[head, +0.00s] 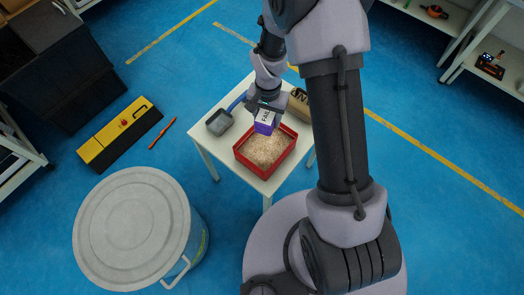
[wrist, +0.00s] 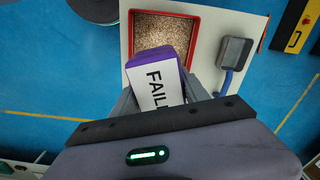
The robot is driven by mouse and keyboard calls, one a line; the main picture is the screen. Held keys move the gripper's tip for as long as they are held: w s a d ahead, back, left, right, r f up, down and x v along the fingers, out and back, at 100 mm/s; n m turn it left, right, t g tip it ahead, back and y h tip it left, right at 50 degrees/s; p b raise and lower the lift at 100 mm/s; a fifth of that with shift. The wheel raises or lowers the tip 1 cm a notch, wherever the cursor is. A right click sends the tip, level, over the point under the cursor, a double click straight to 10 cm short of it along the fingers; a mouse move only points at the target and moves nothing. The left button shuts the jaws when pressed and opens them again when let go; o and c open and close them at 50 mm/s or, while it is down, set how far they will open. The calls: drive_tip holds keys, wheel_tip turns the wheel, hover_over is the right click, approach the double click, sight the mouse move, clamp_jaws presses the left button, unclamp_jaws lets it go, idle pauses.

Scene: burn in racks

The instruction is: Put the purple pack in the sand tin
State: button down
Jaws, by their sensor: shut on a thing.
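The purple pack (head: 267,123) has a white label on top; in the wrist view the label on the pack (wrist: 155,82) reads "FAIL", with the rest cut off. My gripper (head: 264,107) is shut on the pack, which also shows between the fingers in the wrist view. The sand tin (head: 240,158) is a red, open, rectangular tray filled with tan grains. In the wrist view the sand tin (wrist: 198,22) lies just beyond the pack. The pack overlaps the tin's back edge in the head view; its height above the tin is hard to tell.
The tin stands on a small white table (head: 207,139). A grey scoop (head: 219,122) with a blue handle lies left of it, and a brown box (head: 298,104) sits behind. A large lidded bin (head: 132,228) and a yellow-black case (head: 115,135) stand on the blue floor.

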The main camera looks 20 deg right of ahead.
sight(265, 151)
wheel_tip(265, 151, down, 21)
drive_tip(key=m+b, duration=0.2)
drive_tip(key=b, duration=0.1)
drive_tip(key=m+b, duration=0.1)
drive_tip(key=b, duration=0.2)
drive_tip(key=shift+a+f+m, duration=0.15)
drive_tip(key=shift+m, duration=0.25)
drive_tip(key=c, duration=0.6)
unclamp_jaws()
